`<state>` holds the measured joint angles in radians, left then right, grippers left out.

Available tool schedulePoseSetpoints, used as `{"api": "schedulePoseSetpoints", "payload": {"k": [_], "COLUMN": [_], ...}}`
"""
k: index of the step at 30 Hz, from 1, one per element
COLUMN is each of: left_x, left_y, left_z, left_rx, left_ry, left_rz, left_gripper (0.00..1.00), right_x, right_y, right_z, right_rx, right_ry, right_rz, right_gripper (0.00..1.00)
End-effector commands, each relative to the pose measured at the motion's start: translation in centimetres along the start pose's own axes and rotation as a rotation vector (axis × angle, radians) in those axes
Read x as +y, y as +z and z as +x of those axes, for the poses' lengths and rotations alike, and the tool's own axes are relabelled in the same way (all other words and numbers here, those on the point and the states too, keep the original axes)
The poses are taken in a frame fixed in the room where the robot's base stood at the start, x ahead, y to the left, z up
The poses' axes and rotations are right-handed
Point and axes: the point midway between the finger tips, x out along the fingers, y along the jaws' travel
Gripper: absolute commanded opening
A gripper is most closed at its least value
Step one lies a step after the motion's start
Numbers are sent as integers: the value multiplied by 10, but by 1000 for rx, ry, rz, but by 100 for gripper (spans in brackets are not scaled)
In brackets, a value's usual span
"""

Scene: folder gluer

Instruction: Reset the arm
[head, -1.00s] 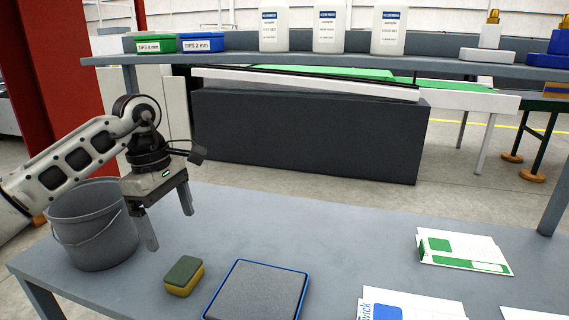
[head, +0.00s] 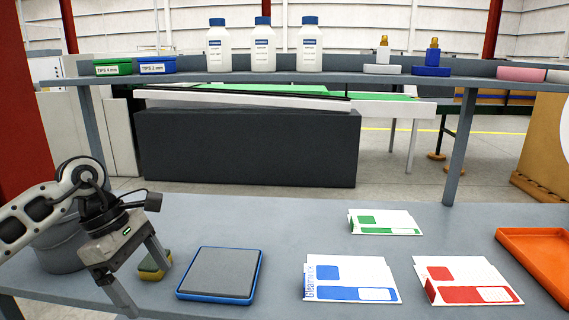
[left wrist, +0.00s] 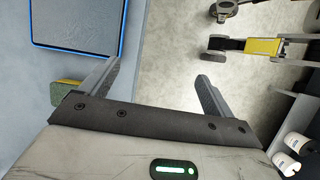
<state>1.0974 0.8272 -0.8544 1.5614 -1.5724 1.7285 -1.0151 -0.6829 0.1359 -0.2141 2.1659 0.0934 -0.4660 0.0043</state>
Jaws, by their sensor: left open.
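My left gripper (head: 142,277) is open and empty at the left of the grey table, its fingers pointing down near the front edge. It also shows in the left wrist view (left wrist: 155,78), with nothing between its fingers and the table edge and floor beyond. A green and yellow sponge (head: 154,265) lies just behind the fingers, partly hidden by one; it also shows in the left wrist view (left wrist: 66,92). My right gripper is in neither view.
A bucket (head: 60,248) stands behind my left arm. A blue-edged pad (head: 220,274), green (head: 385,222), blue (head: 350,279) and red (head: 467,281) cartons and an orange tray (head: 537,240) lie on the table. A shelf (head: 340,77) with bottles spans the back.

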Motion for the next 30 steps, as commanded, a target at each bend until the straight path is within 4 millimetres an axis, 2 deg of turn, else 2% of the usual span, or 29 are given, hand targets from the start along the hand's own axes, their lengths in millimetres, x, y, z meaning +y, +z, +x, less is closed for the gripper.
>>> {"api": "schedulePoseSetpoints", "payload": {"k": [5, 8, 10, 13, 15, 16, 18, 20, 23, 25, 26, 27, 30], "left_x": [-9, -20, -32, -49, -54, -53, -48, -42, -36, -41, -47, -59, -94], "left_y": [48, 87, 123, 178, 203, 208, 210, 198, 160, 124, 108, 89, 55], "left_z": [39, 61, 75, 80, 73, 69, 61, 61, 78, 104, 118, 138, 181], "left_rx": [-225, -413, -603, -953, -1199, -1298, -1513, -1674, -1891, -1997, 1949, 1748, 1371], "left_ry": [-31, -70, -118, -232, -335, -382, -501, -609, -798, -930, 946, 896, 790], "left_rz": [-34, -93, -176, -401, -622, -728, -1003, -1264, -1744, -2114, 2188, 2118, 1954], "left_gripper": [89, 89, 89, 89, 89, 89, 89, 89, 89, 89, 89, 89, 89], "right_x": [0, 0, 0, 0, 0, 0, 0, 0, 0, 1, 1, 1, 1], "right_y": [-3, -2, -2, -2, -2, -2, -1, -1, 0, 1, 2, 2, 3], "right_z": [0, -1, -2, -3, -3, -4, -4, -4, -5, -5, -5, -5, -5], "right_rx": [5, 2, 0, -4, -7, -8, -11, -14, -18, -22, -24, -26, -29], "right_ry": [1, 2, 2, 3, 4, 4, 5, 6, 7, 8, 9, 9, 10], "right_rz": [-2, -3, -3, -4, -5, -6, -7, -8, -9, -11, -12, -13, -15], "right_gripper": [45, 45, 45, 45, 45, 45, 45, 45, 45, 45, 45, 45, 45]}}
